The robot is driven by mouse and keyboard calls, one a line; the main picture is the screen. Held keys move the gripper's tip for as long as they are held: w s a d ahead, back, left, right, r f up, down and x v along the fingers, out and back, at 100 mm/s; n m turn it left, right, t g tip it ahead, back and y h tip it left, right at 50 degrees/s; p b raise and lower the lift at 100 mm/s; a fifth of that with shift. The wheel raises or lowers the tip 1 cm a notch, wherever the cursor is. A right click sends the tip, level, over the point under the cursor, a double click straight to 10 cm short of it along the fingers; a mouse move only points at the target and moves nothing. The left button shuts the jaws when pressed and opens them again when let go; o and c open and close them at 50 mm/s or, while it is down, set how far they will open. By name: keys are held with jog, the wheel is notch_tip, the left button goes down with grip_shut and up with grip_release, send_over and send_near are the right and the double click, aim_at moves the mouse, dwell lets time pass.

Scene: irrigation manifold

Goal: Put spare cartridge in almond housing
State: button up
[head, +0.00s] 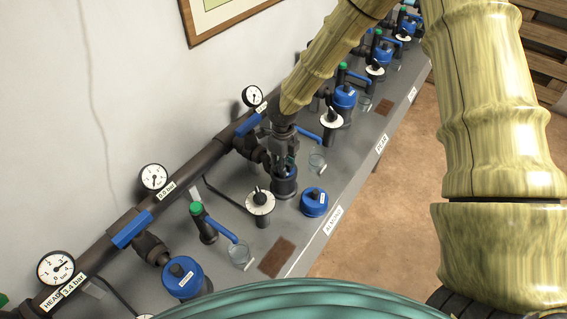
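The almond housing (284,187) is a dark blue cup on the grey bench, behind the ALMOND label (333,220). Its top appears open, and a blue cap (314,203) lies on the bench to its right. My gripper (285,162) points down directly over the housing's mouth, with its fingertips at or just above the rim. A small teal bit shows between the fingers, too small to identify. I cannot make out the spare cartridge or whether the fingers are shut on it. The inside of the housing is hidden.
A white dial (260,202), a green-topped valve with blue handle (207,222) and a clear cup (318,159) stand close by. A capped blue housing (183,278) is at lower left. The pipe with gauges (154,177) runs along the wall. A brown mat (277,257) lies near the front edge.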

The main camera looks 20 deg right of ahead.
jog(key=shift+d, duration=0.4)
jog(key=shift+d+r, duration=0.1)
jog(key=shift+r, duration=0.1)
notch_tip(320, 180, up, 12)
jog(key=b, duration=0.2)
jog(key=shift+a+f, duration=0.25)
jog(key=shift+a, duration=0.05)
